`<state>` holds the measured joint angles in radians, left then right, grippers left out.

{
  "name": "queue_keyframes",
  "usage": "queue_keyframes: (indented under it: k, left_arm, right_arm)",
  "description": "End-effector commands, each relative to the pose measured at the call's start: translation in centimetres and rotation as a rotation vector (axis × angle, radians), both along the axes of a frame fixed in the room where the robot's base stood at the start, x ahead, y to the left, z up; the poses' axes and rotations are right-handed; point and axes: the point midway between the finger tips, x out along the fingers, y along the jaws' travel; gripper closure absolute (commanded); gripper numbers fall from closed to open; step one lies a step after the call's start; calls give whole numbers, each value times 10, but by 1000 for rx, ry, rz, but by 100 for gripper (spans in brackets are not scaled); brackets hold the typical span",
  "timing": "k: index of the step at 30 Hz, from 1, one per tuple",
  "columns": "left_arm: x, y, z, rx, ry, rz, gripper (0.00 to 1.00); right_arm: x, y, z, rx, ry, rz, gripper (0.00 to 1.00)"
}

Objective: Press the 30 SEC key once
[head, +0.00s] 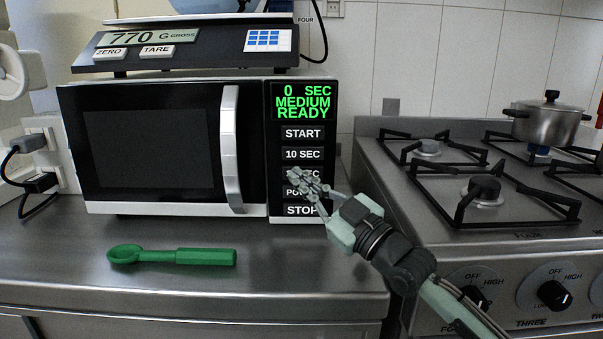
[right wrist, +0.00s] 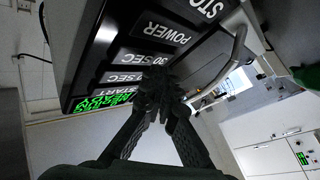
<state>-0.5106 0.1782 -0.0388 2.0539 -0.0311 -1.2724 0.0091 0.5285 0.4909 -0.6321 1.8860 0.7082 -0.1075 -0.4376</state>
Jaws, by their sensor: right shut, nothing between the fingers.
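The microwave (head: 152,150) stands on the steel counter, with its key column at the right of its door. The green display (head: 303,101) reads 0 SEC, MEDIUM, READY. The 30 SEC key (head: 316,173) is third down, between 10 SEC and POWER, and is partly covered by my right gripper (head: 303,183). That gripper is shut and empty, its tips in front of the 30 SEC and POWER keys. In the right wrist view, the 30 SEC key (right wrist: 142,61) shows just beyond the fingertips (right wrist: 157,84). I cannot tell whether they touch it. My left gripper is not in view.
The door handle (head: 230,148) sticks out left of the keys. A green spoon (head: 205,257) lies on the counter (head: 290,283) in front. A scale (head: 187,45) rests on top of the microwave. A gas stove with a pot (head: 546,124) stands at the right.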

Motion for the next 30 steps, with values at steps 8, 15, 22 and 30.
queue_keyframes:
  k: [8, 15, 22, 30]
  left_arm:
    - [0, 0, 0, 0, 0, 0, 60]
    - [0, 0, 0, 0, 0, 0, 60]
    - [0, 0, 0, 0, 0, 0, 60]
    - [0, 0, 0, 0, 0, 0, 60]
  right_arm:
    - [12, -13, 6, -4, -8, -27, 100]
    - [12, -13, 6, -4, -8, -27, 100]
    - [10, -15, 5, -5, -8, -28, 100]
    - [3, -23, 1, -5, -6, -27, 100]
